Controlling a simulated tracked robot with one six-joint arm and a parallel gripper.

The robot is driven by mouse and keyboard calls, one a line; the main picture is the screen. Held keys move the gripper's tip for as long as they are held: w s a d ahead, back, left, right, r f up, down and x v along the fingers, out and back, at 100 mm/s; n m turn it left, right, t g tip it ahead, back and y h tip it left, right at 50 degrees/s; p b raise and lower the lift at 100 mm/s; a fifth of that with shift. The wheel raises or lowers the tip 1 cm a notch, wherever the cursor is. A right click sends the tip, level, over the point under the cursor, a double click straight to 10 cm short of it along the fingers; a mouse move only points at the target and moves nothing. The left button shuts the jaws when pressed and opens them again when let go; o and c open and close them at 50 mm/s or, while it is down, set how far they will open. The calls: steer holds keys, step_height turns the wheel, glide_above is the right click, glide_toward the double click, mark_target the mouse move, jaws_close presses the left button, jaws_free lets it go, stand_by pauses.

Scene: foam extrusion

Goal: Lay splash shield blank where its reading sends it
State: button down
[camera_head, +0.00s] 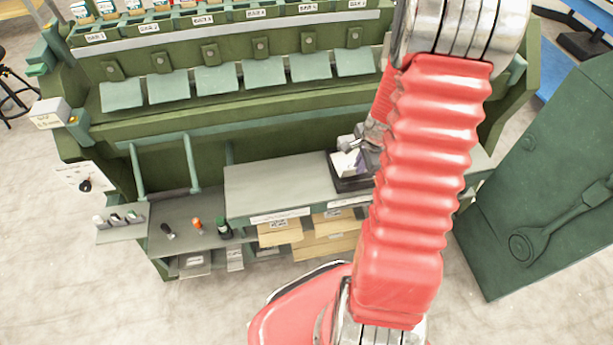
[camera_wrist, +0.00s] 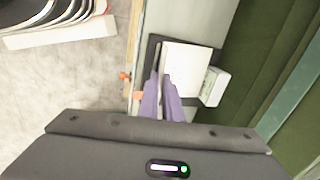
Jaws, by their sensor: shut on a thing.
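A white block-like piece, which I take for the splash shield blank (camera_head: 345,163), is at a dark tray-like stand (camera_head: 352,184) on the right part of the grey shelf. In the wrist view the white piece (camera_wrist: 188,62) lies over the dark stand (camera_wrist: 154,50). My gripper (camera_wrist: 163,82) has its purple fingers shut on the white piece at its near edge. In the head view my gripper (camera_head: 366,156) is partly hidden by my red arm. I cannot tell whether the piece still rests on the stand. A small white box (camera_wrist: 214,87) sits beside it; its reading is not legible.
The grey shelf (camera_head: 262,184) is clear left of the stand. A row of labelled bays with pale green flaps (camera_head: 195,85) runs along the green bench above. Wooden drawers (camera_head: 330,232) sit below the shelf. Small tools, one orange-topped (camera_head: 197,224), stand at the lower left.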

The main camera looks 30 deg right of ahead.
steer(key=n, duration=0.1)
steer(key=a+n, duration=0.1)
steer(key=r+n, duration=0.1)
steer(key=shift+w+a+n+y, duration=0.3)
steer(key=shift+a+n+y, duration=0.05)
steer(key=shift+n+y, duration=0.05)
steer(key=w+a+r+n+g, duration=0.1)
steer(key=w+a+r+n, duration=0.3)
steer(key=a, duration=0.4)
steer(key=w+a+r+n+y, duration=0.1)
steer(key=w+a+r+n, duration=0.3)
steer(key=a, duration=0.5)
steer(key=w+a+r+n+g+y, duration=0.1)
steer(key=w+a+r+n, duration=0.4)
steer(key=w+a+n, duration=0.2)
steer(key=shift+w+a+n+g, duration=0.25)
steer(key=shift+a+n+g, duration=0.05)
steer(key=shift+a+n, duration=0.7)
steer(key=shift+f, duration=0.1)
